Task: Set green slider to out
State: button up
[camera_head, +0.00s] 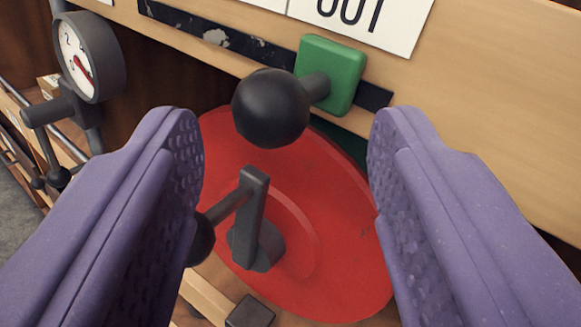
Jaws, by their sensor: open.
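The green slider (333,72) is a green block on a dark, scuffed rail (225,38) fixed to a wooden board. It sits near the rail's right end, below a white sign (372,22) whose visible letters read "OUT", partly cut off at the top. A black ball knob (270,107) sticks out from the slider toward the camera. My gripper (286,135) is open, with a purple finger on each side. The knob appears between the fingertips, and neither finger visibly touches it.
Below the knob is a red disc (345,245) with a dark grey lever (252,215), whose ball end is partly behind my left finger. A round gauge (88,58) with a red needle stands at the upper left. Bare wooden board (480,90) extends to the right.

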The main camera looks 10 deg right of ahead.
jog(key=s, duration=0.5)
jog(key=shift+s, duration=0.3)
jog(key=s+a+r+m+g+b, duration=0.2)
jog(key=s+r+b, duration=0.7)
jog(key=s+r, duration=0.8)
jog(key=shift+a+r+g, duration=0.3)
jog(key=shift+a+r, duration=0.1)
jog(key=shift+r, duration=0.5)
jog(key=shift+w, duration=0.1)
